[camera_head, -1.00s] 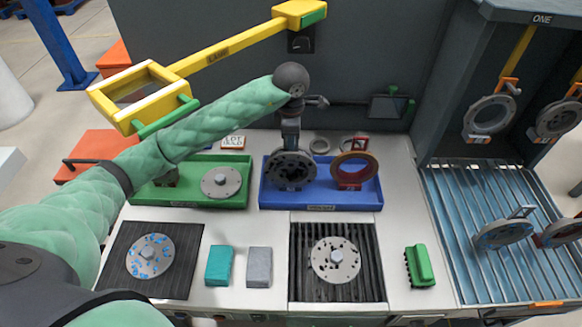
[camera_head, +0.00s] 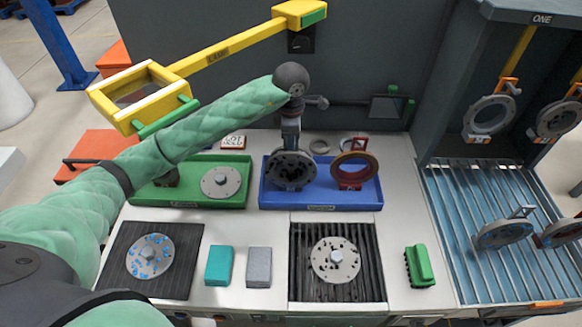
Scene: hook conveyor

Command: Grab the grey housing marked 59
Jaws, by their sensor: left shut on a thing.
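My left gripper (camera_head: 290,150) reaches over the blue tray (camera_head: 322,203) from the left and points down. It is shut on a dark grey round housing (camera_head: 291,172) with holes in its face, at the left side of the blue tray. I cannot read a number on this housing, and I cannot tell whether it touches the tray floor. A brown ring-shaped housing (camera_head: 370,167) with a red part stands beside it in the same tray. My right gripper is not in view.
A green tray (camera_head: 235,203) on the left holds a grey disc (camera_head: 221,182). Speckled discs lie on a dark mat (camera_head: 183,278) and a ribbed grate (camera_head: 310,290). Teal and grey blocks and a green brush (camera_head: 420,266) lie in front. Housings hang and lie at the slatted rack (camera_head: 450,230).

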